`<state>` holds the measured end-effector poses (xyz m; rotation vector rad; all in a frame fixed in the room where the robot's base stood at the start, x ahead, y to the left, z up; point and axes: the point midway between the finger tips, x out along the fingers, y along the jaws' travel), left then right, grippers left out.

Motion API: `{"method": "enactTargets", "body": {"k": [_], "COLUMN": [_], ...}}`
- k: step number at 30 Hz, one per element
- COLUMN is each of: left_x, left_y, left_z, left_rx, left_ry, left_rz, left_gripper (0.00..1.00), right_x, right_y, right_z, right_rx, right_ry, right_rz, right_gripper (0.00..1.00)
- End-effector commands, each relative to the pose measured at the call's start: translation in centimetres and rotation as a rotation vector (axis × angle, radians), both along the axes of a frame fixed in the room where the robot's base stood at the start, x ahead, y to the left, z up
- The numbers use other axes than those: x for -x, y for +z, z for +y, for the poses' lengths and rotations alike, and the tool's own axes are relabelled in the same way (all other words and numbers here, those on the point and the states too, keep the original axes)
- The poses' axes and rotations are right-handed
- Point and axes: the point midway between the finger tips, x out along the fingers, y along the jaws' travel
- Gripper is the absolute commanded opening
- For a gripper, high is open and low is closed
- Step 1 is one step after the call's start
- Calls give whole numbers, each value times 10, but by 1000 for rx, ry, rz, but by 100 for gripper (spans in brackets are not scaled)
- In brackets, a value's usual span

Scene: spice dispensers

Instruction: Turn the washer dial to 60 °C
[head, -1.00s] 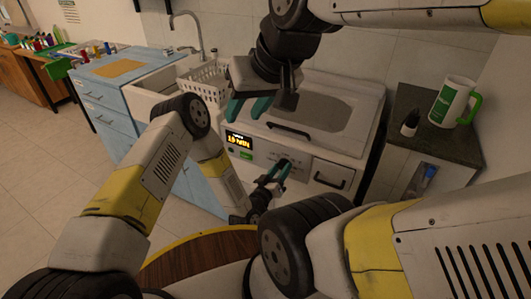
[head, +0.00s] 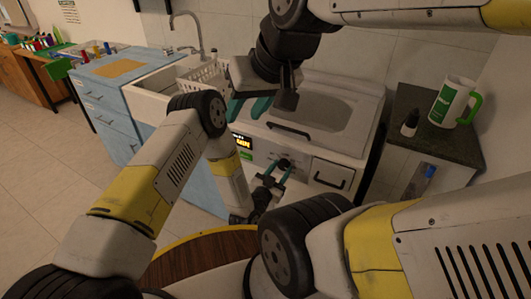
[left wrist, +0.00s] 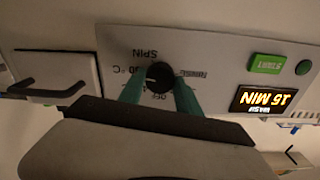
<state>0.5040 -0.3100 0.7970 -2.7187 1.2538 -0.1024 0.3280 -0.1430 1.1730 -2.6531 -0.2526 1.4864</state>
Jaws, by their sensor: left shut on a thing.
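The washer (head: 330,150) is white, with its dial (head: 284,162) on the front panel. In the left wrist view, the black round dial (left wrist: 160,75) sits in the middle of the upside-down panel, with SPIN and a °C label around it. Some labels are blurred or hidden by the fingers, and I cannot tell which label the dial points to. My left gripper (left wrist: 160,88) is shut on the dial, a teal finger on each side; it also shows in the head view (head: 279,169). My right gripper (head: 248,107) is open and empty, above the washer's front left corner.
The display (left wrist: 263,100) reads 15 MIN, beside a green START button (left wrist: 268,63). A drawer handle (head: 330,181) is right of the dial.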

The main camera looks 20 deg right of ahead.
Motion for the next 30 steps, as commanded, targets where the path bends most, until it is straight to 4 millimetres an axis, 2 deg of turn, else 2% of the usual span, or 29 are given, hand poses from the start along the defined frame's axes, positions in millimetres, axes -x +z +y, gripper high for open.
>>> {"method": "enactTargets", "body": {"k": [14,15,18,30], "left_x": [1,1,1,5], "left_y": [-2,-2,-2,-1], "left_z": [1,1,1,6], "left_rx": [-14,-14,-12,-11], "left_ry": [0,0,0,0], "left_rz": [-7,-7,-7,-8], "left_gripper": [0,44,62,62], "right_x": [0,0,0,0], "right_y": [0,0,0,0], "right_z": [0,0,0,0], "right_rx": [0,0,0,0], "right_ry": [0,0,0,0], "right_rz": [0,0,0,0], "right_gripper": [38,38,38,38]}}
